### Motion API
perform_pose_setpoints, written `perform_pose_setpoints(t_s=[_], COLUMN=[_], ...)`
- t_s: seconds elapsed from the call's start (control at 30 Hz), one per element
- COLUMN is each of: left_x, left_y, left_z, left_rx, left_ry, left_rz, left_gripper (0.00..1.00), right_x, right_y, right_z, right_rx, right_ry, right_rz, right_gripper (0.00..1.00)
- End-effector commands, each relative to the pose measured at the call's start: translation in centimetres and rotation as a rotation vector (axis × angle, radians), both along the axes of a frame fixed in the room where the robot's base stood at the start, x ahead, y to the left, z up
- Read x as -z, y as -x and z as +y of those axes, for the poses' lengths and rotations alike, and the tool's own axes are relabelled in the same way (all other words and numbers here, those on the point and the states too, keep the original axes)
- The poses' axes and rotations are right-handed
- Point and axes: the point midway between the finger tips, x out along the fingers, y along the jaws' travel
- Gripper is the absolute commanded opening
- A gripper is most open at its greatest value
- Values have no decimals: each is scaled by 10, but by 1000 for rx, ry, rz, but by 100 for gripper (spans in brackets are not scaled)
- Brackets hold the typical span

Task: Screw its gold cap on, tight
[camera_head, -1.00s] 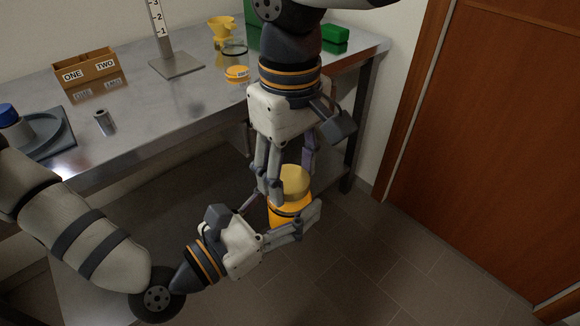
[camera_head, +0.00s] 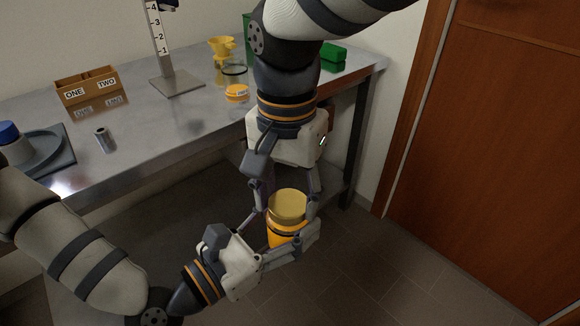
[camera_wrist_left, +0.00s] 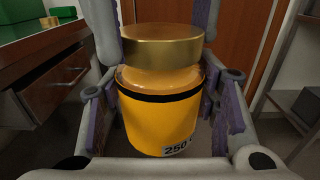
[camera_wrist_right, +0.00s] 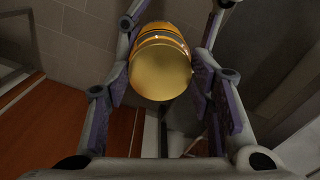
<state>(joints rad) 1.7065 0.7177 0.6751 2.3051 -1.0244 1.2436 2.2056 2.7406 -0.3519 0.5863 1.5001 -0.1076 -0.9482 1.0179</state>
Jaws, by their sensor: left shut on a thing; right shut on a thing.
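A yellow-orange jar (camera_head: 282,238) with a dark band and a "250" label is held upright in front of the table. It fills the left wrist view (camera_wrist_left: 160,115). My left gripper (camera_head: 285,240), coming from the left, is shut around the jar's body. The gold cap (camera_head: 287,205) sits level on top of the jar, and its side shows in the left wrist view (camera_wrist_left: 162,45). My right gripper (camera_head: 286,200), reaching down from above, is shut on the cap, with a finger on each side. The right wrist view shows the cap's flat top (camera_wrist_right: 160,70). The threads are hidden.
A wooden door (camera_head: 490,130) stands right. Floor around the jar is clear.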

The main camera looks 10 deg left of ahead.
Motion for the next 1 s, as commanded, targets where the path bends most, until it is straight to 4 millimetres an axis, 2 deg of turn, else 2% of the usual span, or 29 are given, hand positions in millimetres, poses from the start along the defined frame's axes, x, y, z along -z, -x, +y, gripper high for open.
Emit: perform_pose_setpoints(t_s=[0.27, 0.3, 0.37, 0.4, 0.67, 1.0], left_x=[-1, -1, -1, -1, -1, -1], left_y=[0, 0, 0, 0, 0, 0], left_z=[0, 0, 0, 0, 0, 0], left_rx=[-1, -1, -1, -1, 0, 0], left_ry=[1, 1, 1, 1, 1, 1], left_rz=[-1, -1, -1, -1, -2, -3], left_gripper=[0, 0, 0, 0, 0, 0], right_x=[0, 0, 0, 0, -1, -43], right_y=[0, 0, 0, 0, 0, 0], right_z=[0, 0, 0, 0, 0, 1], right_rx=[34, 34, 33, 33, 31, 30], right_ry=[4, 4, 4, 3, 3, 1], right_rz=[-4, -3, -3, -3, -2, -7], right_gripper=[37, 53, 66, 68, 68, 68])
